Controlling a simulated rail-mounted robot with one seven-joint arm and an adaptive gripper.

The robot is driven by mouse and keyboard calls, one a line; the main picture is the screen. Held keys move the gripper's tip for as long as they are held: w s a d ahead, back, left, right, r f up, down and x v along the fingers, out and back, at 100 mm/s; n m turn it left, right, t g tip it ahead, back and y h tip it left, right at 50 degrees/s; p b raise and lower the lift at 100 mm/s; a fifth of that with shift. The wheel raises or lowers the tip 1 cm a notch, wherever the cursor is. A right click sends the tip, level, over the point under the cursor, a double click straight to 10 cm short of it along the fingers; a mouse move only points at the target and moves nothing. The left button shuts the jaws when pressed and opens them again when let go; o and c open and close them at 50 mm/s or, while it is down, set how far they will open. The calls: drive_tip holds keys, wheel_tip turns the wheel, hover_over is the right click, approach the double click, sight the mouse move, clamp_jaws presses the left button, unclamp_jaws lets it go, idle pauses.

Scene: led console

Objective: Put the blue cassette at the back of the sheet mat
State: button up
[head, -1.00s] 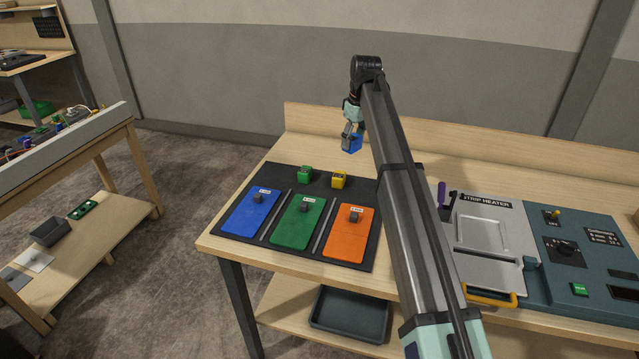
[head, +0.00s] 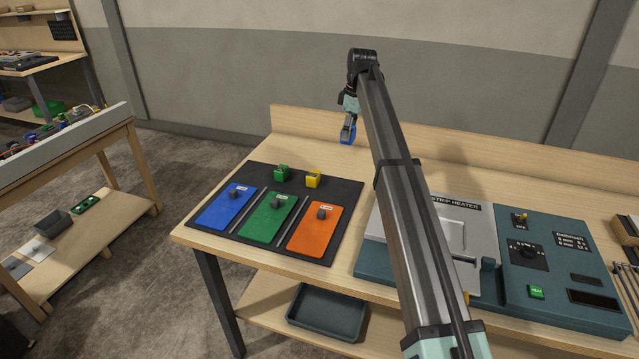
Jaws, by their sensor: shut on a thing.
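My gripper (head: 349,122) is shut on the blue cassette (head: 347,136) and holds it in the air behind the back right corner of the mat. The cassette looks narrow from here; only its lower part shows clearly below the fingers. The dark sheet mat (head: 345,193) lies at the left of the table. It bears blue (head: 217,212), green (head: 262,225) and orange (head: 308,237) sheets, each with a dark knob. A green cassette (head: 281,173) and a yellow cassette (head: 313,179) stand side by side along the mat's back.
The strip heater (head: 372,252) stands right of the mat, partly hidden behind my arm. Its teal control panel (head: 560,255) is farther right. A low wooden ledge (head: 300,124) runs along the table's back. Bare tabletop lies between ledge and mat.

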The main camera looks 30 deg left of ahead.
wheel_tip(320, 180, down, 20)
drive_tip(key=p, duration=0.5)
drive_tip(key=shift+a+r, duration=0.15)
drive_tip(key=shift+f, duration=0.2)
drive_tip(key=o, duration=1.2)
drive_tip(key=shift+r, duration=0.1)
wheel_tip(320, 180, up, 12)
drive_tip(key=d+b, duration=0.1)
drive_tip(key=b, duration=0.2)
drive_tip(key=shift+d, duration=0.25)
drive_tip(key=shift+a, duration=0.1)
